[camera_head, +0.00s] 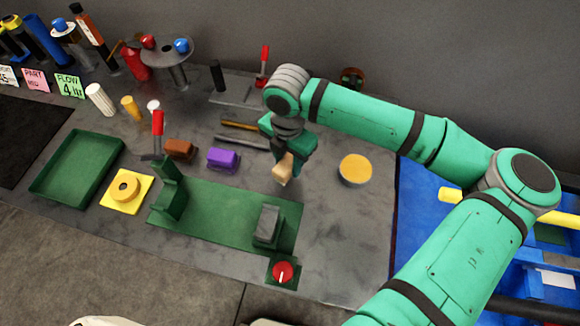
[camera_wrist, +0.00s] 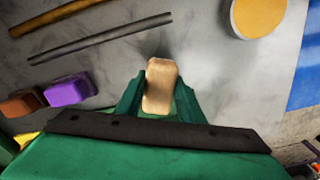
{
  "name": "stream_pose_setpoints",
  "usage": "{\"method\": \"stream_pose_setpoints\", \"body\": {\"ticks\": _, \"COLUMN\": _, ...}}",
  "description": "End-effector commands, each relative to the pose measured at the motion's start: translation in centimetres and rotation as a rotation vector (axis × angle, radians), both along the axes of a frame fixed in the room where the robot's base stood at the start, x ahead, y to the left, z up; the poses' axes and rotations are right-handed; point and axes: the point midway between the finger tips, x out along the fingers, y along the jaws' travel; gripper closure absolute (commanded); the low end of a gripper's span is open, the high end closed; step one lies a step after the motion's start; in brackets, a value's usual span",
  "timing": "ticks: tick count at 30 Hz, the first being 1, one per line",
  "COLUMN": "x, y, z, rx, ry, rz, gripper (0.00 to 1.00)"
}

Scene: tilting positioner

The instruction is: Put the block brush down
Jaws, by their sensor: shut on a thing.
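The block brush (camera_head: 284,169) is a light tan wooden block, held below my gripper (camera_head: 287,158). In the wrist view the brush (camera_wrist: 160,86) sits between the two green fingers of my gripper (camera_wrist: 158,95), which are shut on it. Grey bench surface shows past its far end. I cannot tell from these views whether its underside touches the bench. Its bristles are not visible.
A purple block (camera_head: 222,160) and a brown block (camera_head: 179,150) lie to the left, with rods (camera_head: 241,142) behind. A round orange-topped tin (camera_head: 355,169) stands right. The green positioner plate (camera_head: 215,222) and red knob (camera_head: 283,272) are in front. Bare bench lies right of the plate.

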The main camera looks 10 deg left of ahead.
Motion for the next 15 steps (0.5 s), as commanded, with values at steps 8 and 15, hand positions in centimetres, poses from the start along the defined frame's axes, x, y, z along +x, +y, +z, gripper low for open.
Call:
{"method": "stream_pose_setpoints", "body": {"ticks": 8, "x": 0.7, "y": -0.3, "z": -3.2, "rx": -0.001, "ry": 0.001, "rz": 0.002, "gripper": 0.9}}
{"method": "stream_pose_setpoints", "body": {"ticks": 15, "x": 0.7, "y": -0.2, "z": -4.0, "rx": 0.0, "ry": -0.001, "rz": 0.003, "gripper": 0.9}}
